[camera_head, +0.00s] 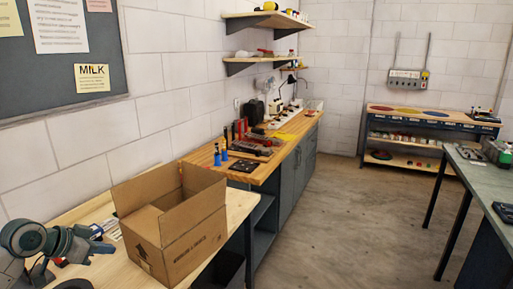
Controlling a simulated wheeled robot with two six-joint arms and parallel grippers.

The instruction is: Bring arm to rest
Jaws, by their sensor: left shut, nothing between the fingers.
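My left arm (28,240) comes in at the lower left corner, grey-green and folded low over the light wooden bench. My left gripper (103,247) is at its right end, small in the picture, shut and empty. It is to the left of an open cardboard box (190,255) and looks apart from it. My right arm and gripper do not show.
The cardboard box stands with its flaps up on the near bench (240,200). Beyond it is a wooden counter (285,150) with tools. Shelves (262,22) hang on the wall. A grey-green table (480,170) stands at right. The floor (350,215) between is clear.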

